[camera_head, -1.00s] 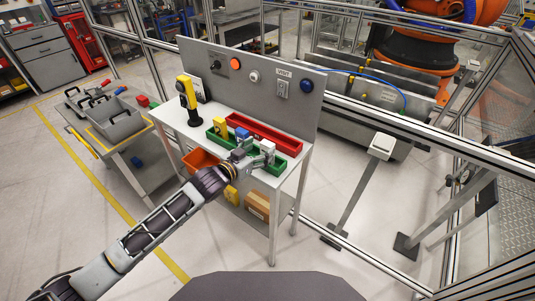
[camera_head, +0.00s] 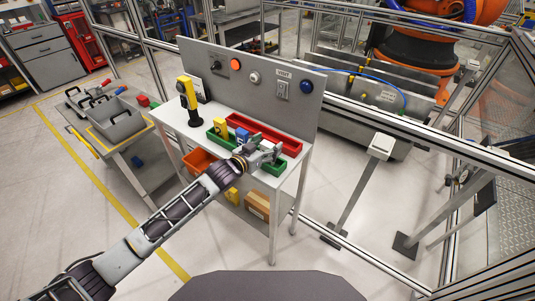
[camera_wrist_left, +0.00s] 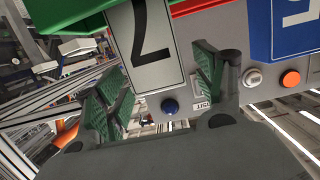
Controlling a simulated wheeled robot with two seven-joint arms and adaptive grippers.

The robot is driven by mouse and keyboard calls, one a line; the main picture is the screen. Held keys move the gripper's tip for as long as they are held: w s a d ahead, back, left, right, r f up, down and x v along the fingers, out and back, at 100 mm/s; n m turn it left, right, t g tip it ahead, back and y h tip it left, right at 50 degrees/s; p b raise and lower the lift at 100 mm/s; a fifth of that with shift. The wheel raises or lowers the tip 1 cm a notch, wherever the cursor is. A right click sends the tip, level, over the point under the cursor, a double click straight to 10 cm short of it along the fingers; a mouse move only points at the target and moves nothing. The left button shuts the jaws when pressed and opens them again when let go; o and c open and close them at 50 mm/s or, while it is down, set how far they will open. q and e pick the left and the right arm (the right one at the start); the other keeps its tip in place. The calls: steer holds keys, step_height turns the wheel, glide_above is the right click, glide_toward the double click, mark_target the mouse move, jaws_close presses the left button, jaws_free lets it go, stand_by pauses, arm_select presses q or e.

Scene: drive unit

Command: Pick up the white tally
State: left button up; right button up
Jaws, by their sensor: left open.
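The white tally (camera_wrist_left: 150,40) shows in the left wrist view as a pale plate with a dark numeral, between the two finger pads. In the head view it is largely hidden by my left gripper (camera_head: 270,153). The gripper is open at the right part of the green tray (camera_head: 277,170), one finger on either side of the tally with gaps. The tray's green edge also shows in the left wrist view (camera_wrist_left: 65,14). My right gripper is not in view.
A blue tally (camera_head: 242,134) and a yellow tally (camera_head: 219,126) stand to the left in the green tray. A red tray (camera_head: 282,139) lies behind. A grey panel with buttons (camera_head: 225,72) rises at the table's back. A yellow handheld device (camera_head: 187,95) stands at the left.

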arm_select(q)
steer(key=shift+w+d, duration=0.15)
steer(key=shift+c, duration=0.2)
steer(key=c, duration=1.1)
steer(key=shift+r+b, duration=0.3)
steer(key=shift+r, duration=4.7)
